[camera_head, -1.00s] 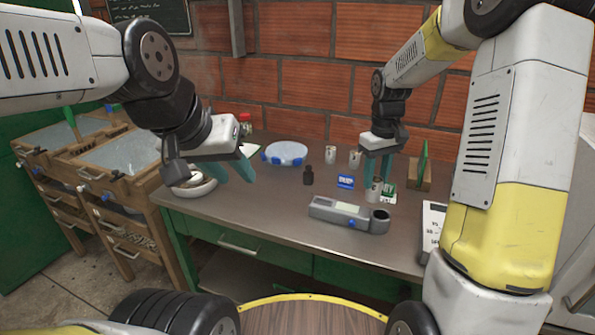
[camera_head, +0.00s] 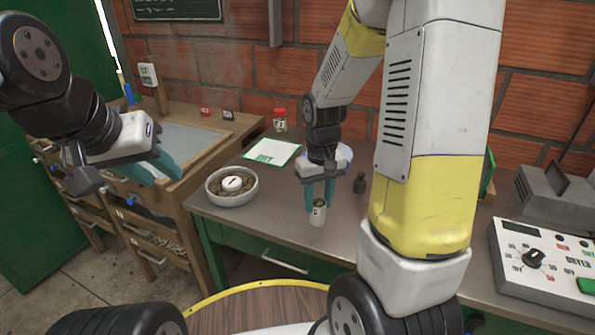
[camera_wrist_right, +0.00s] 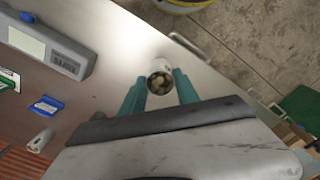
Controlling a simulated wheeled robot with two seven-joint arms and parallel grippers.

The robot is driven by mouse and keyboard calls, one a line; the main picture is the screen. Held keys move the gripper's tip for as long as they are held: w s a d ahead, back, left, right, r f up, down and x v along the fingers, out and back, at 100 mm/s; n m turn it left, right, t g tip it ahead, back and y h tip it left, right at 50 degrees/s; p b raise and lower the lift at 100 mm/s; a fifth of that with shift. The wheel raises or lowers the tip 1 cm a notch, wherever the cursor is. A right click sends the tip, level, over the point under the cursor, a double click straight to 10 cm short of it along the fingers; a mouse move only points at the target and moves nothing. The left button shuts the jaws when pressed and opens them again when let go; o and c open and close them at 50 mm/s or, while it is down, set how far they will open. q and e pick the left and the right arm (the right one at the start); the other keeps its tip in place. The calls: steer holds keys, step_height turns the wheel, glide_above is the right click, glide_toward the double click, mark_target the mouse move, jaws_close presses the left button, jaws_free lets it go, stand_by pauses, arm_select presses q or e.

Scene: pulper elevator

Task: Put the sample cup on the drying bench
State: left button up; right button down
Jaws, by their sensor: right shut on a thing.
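The sample cup (camera_head: 317,214) is a small pale cup, held upright between the teal fingers of my right gripper (camera_head: 319,196) over the metal table's front part. In the right wrist view the cup (camera_wrist_right: 160,77) shows its open top with pale beans inside, between the fingers (camera_wrist_right: 159,94). The drying bench (camera_head: 226,124) is a wooden bench with a grey mesh top, left of the metal table. My left gripper (camera_head: 152,172) is open and empty in front of the bench, hiding part of it.
A control box (camera_head: 550,262) is at right.

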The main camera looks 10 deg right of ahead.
steer(key=shift+w+f, duration=0.8)
steer(key=shift+w, duration=1.35)
steer(key=shift+w+f, duration=0.75)
steer(key=shift+w, duration=1.35)
steer(key=shift+w+f, duration=0.8)
steer(key=shift+w, duration=1.35)
steer(key=shift+f, duration=0.1)
steer(key=c, duration=0.9)
jaws_free()
